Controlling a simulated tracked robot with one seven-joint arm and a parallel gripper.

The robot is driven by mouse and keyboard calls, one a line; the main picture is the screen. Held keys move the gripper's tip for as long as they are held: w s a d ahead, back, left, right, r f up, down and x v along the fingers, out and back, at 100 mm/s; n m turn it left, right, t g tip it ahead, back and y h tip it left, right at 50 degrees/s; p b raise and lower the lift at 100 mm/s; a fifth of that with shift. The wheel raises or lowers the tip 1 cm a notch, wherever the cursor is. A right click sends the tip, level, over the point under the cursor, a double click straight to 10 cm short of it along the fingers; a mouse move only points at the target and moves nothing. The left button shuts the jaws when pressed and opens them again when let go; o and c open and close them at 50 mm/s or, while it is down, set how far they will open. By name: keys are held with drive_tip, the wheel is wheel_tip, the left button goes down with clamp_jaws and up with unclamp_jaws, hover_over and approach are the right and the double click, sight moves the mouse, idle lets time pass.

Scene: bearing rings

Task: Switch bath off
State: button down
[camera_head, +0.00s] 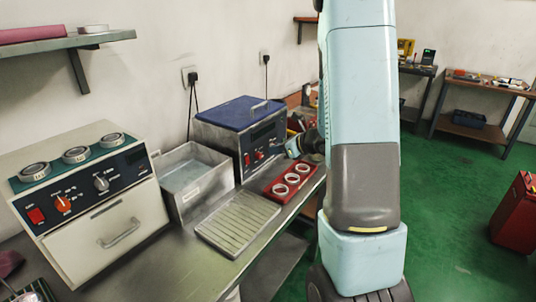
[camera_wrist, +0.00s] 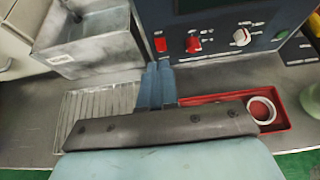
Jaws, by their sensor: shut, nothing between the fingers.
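The bath (camera_head: 240,128) is a dark box with a blue lid and handle, standing at the back of the steel bench. Its front panel carries a red switch (camera_wrist: 160,44), a red knob (camera_wrist: 193,44) and a pale knob (camera_wrist: 240,37). My gripper (camera_wrist: 157,68) is shut and empty, its fingertips just below the red switch in the wrist view. I cannot tell if they touch the panel. The switch's on or off position is not clear.
A red tray (camera_wrist: 205,98) with pale rings (camera_head: 292,178) lies in front of the bath. A ribbed drain rack (camera_head: 238,222) and an open metal tank (camera_head: 195,178) stand left. A cream heater (camera_head: 85,195) with rings on top is further left.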

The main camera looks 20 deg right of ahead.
drive_tip(key=shift+v, duration=1.05)
drive_tip(key=shift+r, duration=0.15)
drive_tip(key=s+a+r+n+g+y, duration=0.1)
drive_tip(key=s+a+r+n+g, duration=0.5)
drive_tip(key=s+a+r+n, duration=0.65)
drive_tip(key=s+d+r+n+h, duration=0.1)
drive_tip(key=s+r+n+h, duration=0.2)
drive_tip(key=s+n, duration=0.5)
drive_tip(key=s+d+r+n+t+h, duration=0.1)
drive_tip(key=s+d+r+n+h, duration=0.1)
drive_tip(key=s+n+h, duration=0.3)
drive_tip(key=s+r+n, duration=0.1)
drive_tip(key=s+n, duration=0.2)
drive_tip(key=shift+n, duration=0.35)
drive_tip(key=c, duration=1.8)
unclamp_jaws()
